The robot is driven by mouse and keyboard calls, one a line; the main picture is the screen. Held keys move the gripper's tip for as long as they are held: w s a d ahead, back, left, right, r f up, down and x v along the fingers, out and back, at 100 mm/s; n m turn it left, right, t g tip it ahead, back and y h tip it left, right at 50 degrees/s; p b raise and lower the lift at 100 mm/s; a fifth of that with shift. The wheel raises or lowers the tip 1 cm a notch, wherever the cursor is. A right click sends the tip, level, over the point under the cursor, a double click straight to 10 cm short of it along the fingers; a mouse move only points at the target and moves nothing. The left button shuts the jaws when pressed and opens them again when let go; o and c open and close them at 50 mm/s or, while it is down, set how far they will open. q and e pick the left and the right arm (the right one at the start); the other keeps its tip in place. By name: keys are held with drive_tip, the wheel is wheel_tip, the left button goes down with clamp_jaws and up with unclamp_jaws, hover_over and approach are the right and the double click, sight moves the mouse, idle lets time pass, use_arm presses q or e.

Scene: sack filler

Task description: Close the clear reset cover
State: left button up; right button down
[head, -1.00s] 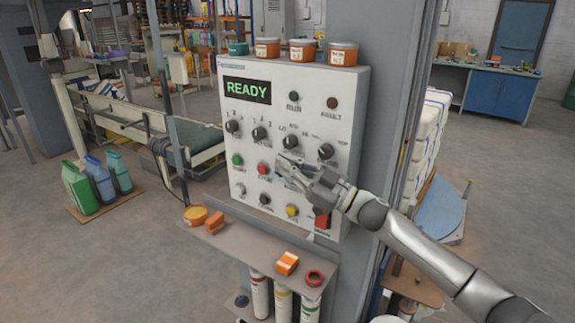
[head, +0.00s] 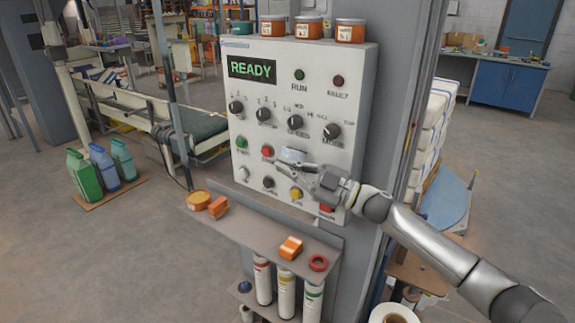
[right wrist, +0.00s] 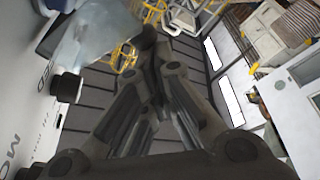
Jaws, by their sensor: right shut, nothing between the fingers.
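The grey control panel (head: 320,85) stands upright with a green READY display (head: 252,68). The clear reset cover (head: 296,154) shows as a small pale, glassy patch below the knob row, right of a red button (head: 267,151). In the right wrist view the cover (right wrist: 98,40) is a large see-through piece at the upper left, close to the fingers. It appears raised off the panel face; its exact angle is hard to tell. My right gripper (head: 279,170) is shut and empty, just below the cover in front of the panel. Contact with it cannot be told. My left gripper is out of view.
Several knobs and buttons surround the cover, with a yellow button (head: 295,194) below. Orange tubs (head: 350,31) stand on top of the panel. A shelf (head: 250,226) below holds small orange items. Open floor lies to the left.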

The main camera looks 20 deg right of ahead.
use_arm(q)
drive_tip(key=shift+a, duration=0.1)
use_arm(e)
drive_tip(key=shift+d, duration=0.1)
idle(0.4)
drive_tip(key=v, duration=1.1)
drive_tip(key=s+a+r+t+h+p, duration=0.2)
drive_tip(key=s+a+r+h+p, duration=0.15)
drive_tip(key=a+r+h, duration=0.45)
use_arm(q)
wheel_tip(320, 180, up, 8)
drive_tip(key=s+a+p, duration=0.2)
drive_tip(key=p, duration=0.3)
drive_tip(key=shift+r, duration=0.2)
use_arm(e)
drive_tip(key=w+a+f+h, duration=0.1)
drive_tip(key=w+f, duration=0.4)
drive_tip(key=w, duration=0.5)
drive_tip(key=shift+a+f+m+h, duration=0.2)
drive_tip(key=shift+a+m+h, duration=0.2)
drive_tip(key=shift+a, duration=0.2)
